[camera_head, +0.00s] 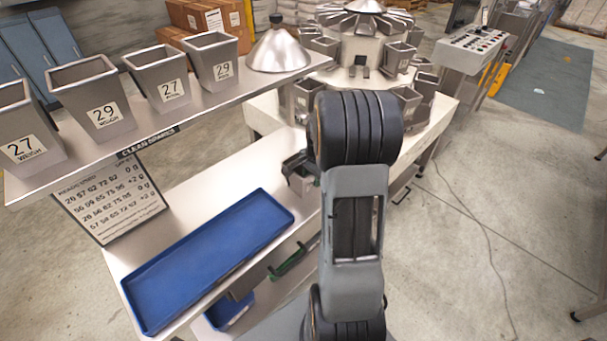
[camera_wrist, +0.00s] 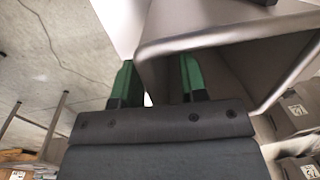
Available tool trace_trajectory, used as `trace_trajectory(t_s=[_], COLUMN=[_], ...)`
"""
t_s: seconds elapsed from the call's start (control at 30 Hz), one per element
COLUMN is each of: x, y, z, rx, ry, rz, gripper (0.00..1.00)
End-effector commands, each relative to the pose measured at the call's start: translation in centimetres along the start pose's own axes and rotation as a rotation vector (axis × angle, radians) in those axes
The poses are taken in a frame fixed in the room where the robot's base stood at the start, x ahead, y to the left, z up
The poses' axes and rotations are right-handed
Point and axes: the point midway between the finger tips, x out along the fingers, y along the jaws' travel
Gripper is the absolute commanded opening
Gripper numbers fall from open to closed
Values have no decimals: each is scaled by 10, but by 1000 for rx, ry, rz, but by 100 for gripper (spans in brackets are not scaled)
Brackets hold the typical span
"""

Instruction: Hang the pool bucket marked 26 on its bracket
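In the head view my arm reaches away over the bench toward the weigher (camera_head: 365,45), and its links hide my gripper there. In the wrist view my gripper (camera_wrist: 158,75) shows two green-faced fingers with a gap between them. A grey metal bucket (camera_wrist: 215,35) is close up, its open mouth toward the camera. The left finger is beside its near corner and the right finger is in front of its mouth. I cannot tell whether the fingers press on its wall. No number shows on this bucket. I read no 26 on any bucket face.
A shelf holds buckets marked 27 (camera_head: 27,148), 29 (camera_head: 103,115), 27 (camera_head: 171,88) and 29 (camera_head: 222,72), and a metal cone (camera_head: 278,50). Below are a printed sign (camera_head: 110,205) and an empty blue tray (camera_head: 210,262). A control panel (camera_head: 478,40) stands right; floor there is open.

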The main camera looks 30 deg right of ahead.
Motion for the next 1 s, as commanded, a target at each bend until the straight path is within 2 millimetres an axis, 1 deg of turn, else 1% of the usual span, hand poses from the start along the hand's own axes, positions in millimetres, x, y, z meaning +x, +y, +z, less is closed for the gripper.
trace_trajectory(t_s=[0.43, 0.83, 1.0], x=[2, 2, 2], y=[0, 0, 0], z=[0, 0, 0], rx=[0, 0, 0], ry=[0, 0, 0], rz=[0, 0, 0], gripper=[39, 1, 0])
